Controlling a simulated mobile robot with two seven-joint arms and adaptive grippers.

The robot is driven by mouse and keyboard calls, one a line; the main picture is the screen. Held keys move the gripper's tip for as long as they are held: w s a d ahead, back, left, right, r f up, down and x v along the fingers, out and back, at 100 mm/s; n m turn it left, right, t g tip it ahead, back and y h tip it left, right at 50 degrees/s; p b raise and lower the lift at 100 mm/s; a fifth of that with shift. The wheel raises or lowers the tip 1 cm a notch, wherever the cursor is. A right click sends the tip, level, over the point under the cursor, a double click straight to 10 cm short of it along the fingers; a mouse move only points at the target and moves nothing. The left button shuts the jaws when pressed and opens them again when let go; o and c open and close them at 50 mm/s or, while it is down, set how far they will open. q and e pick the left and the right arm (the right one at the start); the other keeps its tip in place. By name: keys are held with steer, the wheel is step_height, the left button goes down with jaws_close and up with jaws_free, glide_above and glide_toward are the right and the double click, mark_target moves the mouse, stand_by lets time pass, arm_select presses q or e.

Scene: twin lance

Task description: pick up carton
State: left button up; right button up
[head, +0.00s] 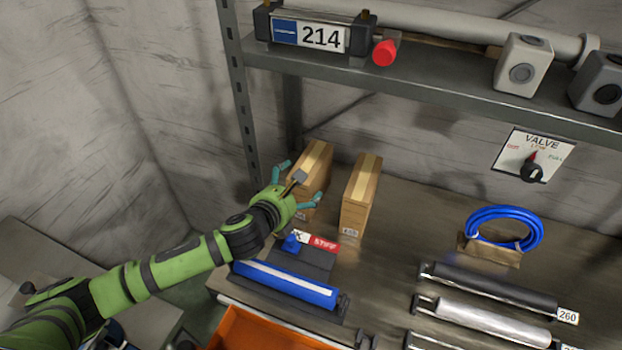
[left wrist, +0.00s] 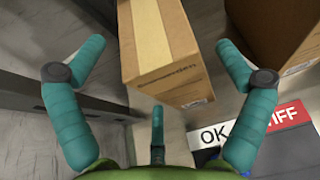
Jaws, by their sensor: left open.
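Two brown cartons with pale tape stand upright side by side on the lower shelf. The left carton (head: 318,158) is partly hidden by my left gripper (head: 299,181) in the head view. The right carton (head: 360,197) stands a little apart from it. My left gripper is open, its teal fingers spread toward the left carton. In the left wrist view, the left carton (left wrist: 165,45) lies ahead between the spread fingers, and the right carton (left wrist: 272,28) is behind the right finger. Contact between fingers and carton cannot be made out. My right gripper is not in view.
A red-and-white sign (head: 322,243) and a blue roller (head: 285,284) lie in front of the cartons. An upper shelf (head: 430,92) overhangs behind. A grey post (head: 240,105) stands behind left. A blue hose coil (head: 506,212) and more rollers (head: 490,318) are at right.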

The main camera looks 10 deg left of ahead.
arm_select(q)
steer(key=x, duration=0.4)
steer(key=shift+w+r+p, duration=0.1)
steer(key=shift+w+p, duration=0.05)
steer(key=shift+p, duration=0.2)
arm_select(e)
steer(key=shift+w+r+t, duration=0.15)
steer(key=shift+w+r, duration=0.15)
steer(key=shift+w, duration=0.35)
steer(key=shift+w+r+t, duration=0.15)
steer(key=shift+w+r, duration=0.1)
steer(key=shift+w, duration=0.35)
arm_select(q)
steer(key=shift+a, duration=0.1)
steer(key=c, duration=1.4)
steer(key=shift+r, duration=0.1)
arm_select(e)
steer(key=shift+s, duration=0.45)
